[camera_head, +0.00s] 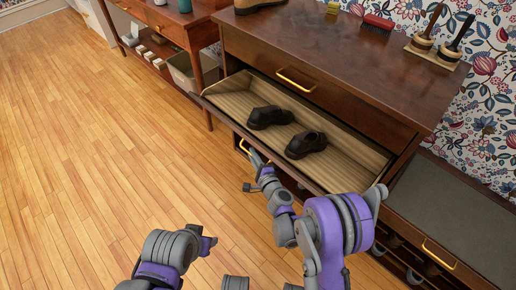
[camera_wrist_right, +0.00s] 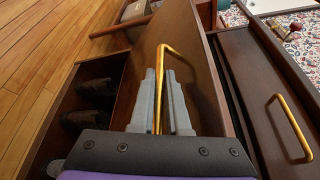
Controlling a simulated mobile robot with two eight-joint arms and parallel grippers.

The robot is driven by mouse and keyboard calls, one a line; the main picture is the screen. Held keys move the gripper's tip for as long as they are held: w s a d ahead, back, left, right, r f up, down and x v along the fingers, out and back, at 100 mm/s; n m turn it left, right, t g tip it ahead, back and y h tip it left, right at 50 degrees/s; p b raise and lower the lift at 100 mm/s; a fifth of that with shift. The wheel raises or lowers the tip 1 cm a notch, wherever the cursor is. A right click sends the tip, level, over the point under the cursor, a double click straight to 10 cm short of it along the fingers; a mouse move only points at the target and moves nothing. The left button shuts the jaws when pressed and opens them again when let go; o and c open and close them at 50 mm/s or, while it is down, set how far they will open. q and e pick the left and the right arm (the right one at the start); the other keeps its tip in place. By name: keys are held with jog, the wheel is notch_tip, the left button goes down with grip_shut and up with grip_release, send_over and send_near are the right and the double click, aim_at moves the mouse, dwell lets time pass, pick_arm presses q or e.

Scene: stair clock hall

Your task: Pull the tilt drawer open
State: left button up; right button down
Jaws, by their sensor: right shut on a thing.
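The tilt drawer (camera_head: 339,176) of the dark wood cabinet leans out at the top, and its pale lined inside shows in the head view. Two dark shoes (camera_head: 306,144) lie in it. My right gripper (camera_head: 256,160) is at the drawer's front face. In the right wrist view, its two grey fingers (camera_wrist_right: 160,98) are shut on the drawer's brass handle (camera_wrist_right: 162,55). The handle's far end stands clear of the fingers.
Above the tilt drawer is a shut drawer with a brass handle (camera_head: 296,80). The cabinet top holds a red brush (camera_head: 378,23) and brushes on a stand (camera_head: 436,48). A low bench (camera_head: 455,215) adjoins at right. The wood floor (camera_head: 90,150) at left is clear.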

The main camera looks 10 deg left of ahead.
jog(key=shift+s+a+f, duration=0.3)
jog(key=shift+s+f, duration=0.15)
jog(key=shift+f, duration=0.3)
jog(key=c, duration=0.9)
grip_release()
jog(key=b+v, duration=0.1)
jog(key=v, duration=0.9)
jog(key=shift+s+d, duration=0.2)
jog(key=shift+s, duration=0.15)
